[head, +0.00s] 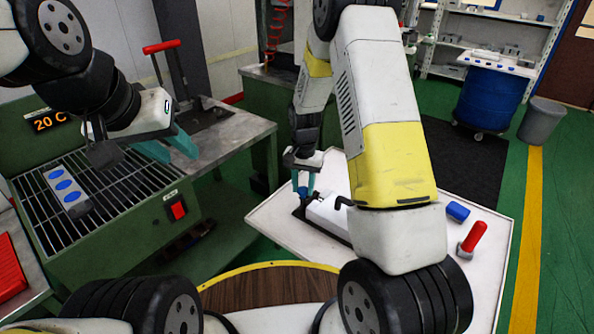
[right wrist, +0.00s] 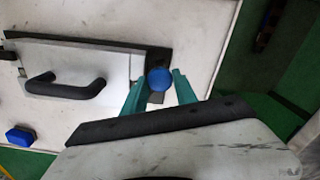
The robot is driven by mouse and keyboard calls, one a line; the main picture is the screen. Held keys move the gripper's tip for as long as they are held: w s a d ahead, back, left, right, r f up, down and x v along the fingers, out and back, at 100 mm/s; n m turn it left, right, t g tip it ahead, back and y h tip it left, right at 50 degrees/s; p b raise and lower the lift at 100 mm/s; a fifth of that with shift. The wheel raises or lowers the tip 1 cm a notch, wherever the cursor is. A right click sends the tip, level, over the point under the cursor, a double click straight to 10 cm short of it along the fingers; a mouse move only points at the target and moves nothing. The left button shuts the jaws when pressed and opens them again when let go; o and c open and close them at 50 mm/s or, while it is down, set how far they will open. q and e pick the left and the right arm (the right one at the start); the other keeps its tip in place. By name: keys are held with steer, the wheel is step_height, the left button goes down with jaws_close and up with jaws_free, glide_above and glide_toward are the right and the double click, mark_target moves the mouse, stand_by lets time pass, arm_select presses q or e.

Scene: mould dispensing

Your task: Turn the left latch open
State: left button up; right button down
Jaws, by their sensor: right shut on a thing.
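A white mould (head: 328,214) with a black handle lies on the white table; it also shows in the right wrist view (right wrist: 118,68). A round blue latch knob (right wrist: 159,79) sits on a dark plate at the mould's end. My right gripper (right wrist: 160,88) is shut on this knob, one teal finger on each side; the gripper also shows in the head view (head: 304,182). Whether the latch is turned cannot be told. My left gripper (head: 168,147) is open and empty above the edge of the green bench, away from the mould.
A blue block (head: 458,212) and a red-handled tool (head: 473,238) are on the right of the white table (head: 275,222). A grey piece with blue ovals (head: 68,190) lies on the metal grate at left. A blue barrel (head: 493,97) and a grey bin (head: 540,120) stand behind.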

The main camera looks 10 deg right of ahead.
mark_target(303, 189)
steer(key=n, duration=0.4)
steer(key=shift+n, duration=0.3)
stand_by(0.3)
steer(key=c, duration=1)
jaws_free()
steer(key=shift+o, duration=0.2)
steer(key=shift+r, duration=3.95)
